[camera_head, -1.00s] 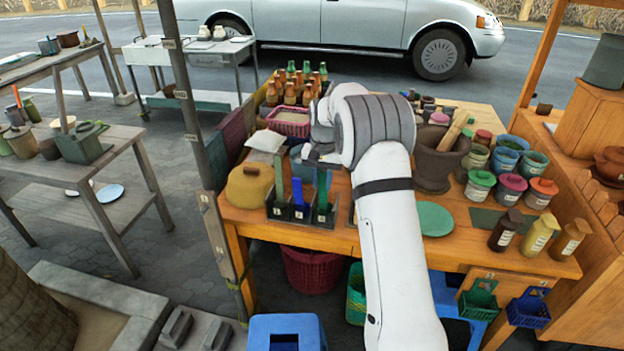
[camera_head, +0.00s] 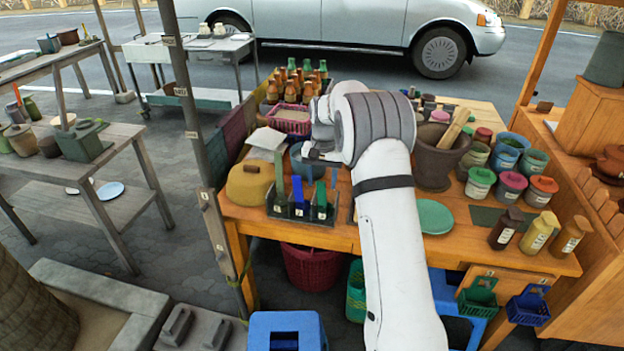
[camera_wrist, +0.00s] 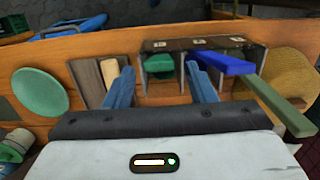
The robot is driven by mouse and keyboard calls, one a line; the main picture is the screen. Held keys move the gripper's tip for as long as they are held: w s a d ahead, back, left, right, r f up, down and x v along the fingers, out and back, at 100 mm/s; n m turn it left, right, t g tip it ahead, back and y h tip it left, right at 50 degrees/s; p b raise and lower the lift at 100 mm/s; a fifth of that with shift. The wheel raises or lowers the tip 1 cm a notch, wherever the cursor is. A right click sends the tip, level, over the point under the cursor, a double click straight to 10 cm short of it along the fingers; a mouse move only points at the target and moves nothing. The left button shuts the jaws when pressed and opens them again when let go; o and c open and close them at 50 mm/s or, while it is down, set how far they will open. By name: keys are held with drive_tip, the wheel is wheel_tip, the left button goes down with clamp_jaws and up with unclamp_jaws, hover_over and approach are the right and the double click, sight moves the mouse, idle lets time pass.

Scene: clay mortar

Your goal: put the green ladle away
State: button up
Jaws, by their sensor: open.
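A dark rack with labelled slots (camera_head: 310,213) stands at the table's front left; it also shows in the wrist view (camera_wrist: 220,43). A bright green piece, apparently the green ladle (camera_head: 321,194), stands in its right slot. In the wrist view the green ladle (camera_wrist: 152,62) is in the left slot, seen end-on. A blue utensil (camera_head: 298,190) stands in the middle slot and a taller olive-green one (camera_head: 279,172) in the other end slot. My gripper (camera_wrist: 160,70) is open, its blue fingers apart on either side of the green ladle's slot, not visibly touching it.
A green disc (camera_head: 434,217) lies to the right on the table (camera_head: 380,245). A mortar (camera_head: 436,160) and several jars crowd the right side.

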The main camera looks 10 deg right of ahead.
wheel_tip(320, 180, up, 7)
drive_tip(key=s+r+n+t, duration=0.1)
drive_tip(key=s+r, duration=0.4)
drive_tip(key=s, duration=0.4)
drive_tip(key=s+r+n+t, duration=0.1)
drive_tip(key=s+r, duration=0.4)
drive_tip(key=s, duration=0.4)
drive_tip(key=s+f+n+t, duration=0.1)
drive_tip(key=s+f, duration=0.1)
drive_tip(key=s, duration=0.8)
drive_tip(key=s+f+n, duration=0.1)
drive_tip(key=s+f, duration=0.2)
drive_tip(key=s, duration=0.8)
drive_tip(key=shift+a+t+b, duration=0.35)
drive_tip(key=shift+t+b, duration=0.05)
